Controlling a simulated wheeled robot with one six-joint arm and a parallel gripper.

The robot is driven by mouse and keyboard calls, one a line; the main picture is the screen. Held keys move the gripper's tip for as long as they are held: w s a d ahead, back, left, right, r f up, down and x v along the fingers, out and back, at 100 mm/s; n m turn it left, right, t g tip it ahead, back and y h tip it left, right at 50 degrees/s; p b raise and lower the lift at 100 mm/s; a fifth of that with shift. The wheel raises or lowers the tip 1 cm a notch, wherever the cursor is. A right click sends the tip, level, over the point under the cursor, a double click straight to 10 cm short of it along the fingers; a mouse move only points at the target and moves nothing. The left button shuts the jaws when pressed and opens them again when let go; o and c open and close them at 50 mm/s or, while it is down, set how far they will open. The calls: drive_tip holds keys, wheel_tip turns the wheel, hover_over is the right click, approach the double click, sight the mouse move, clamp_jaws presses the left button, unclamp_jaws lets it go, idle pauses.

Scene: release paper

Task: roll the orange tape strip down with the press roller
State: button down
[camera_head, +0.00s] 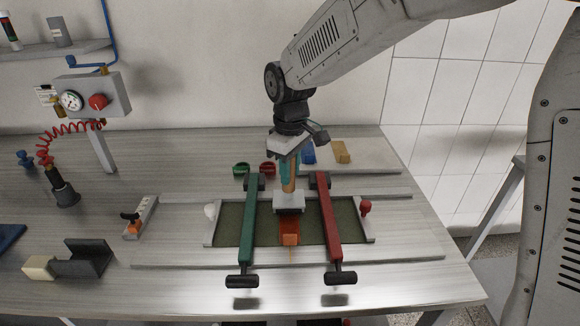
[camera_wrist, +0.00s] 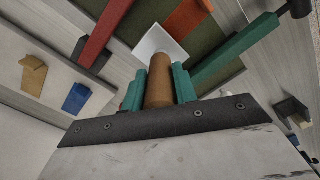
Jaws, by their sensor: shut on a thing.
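The orange tape strip (camera_head: 290,228) lies on the dark green panel between the green and red bars; it also shows in the wrist view (camera_wrist: 187,18). My gripper (camera_head: 288,183) points down at the strip's far end. Its teal fingers, clear in the wrist view (camera_wrist: 160,88), are shut on the brown handle (camera_wrist: 159,86) of the press roller. The roller's pale head (camera_head: 289,202) is just beyond the visible strip, over the panel. I cannot tell whether it touches the surface. It hides whatever part of the strip lies behind it.
A green bar (camera_head: 247,230) and a red bar (camera_head: 329,225) cross the dark panel (camera_head: 228,225) on either side of the strip, leaving a narrow lane. Blue (camera_head: 308,154) and tan (camera_head: 342,151) blocks stand behind. A black holder (camera_head: 86,259) is at front left.

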drive_tip(key=shift+s, duration=1.6)
drive_tip(key=shift+r, duration=0.1)
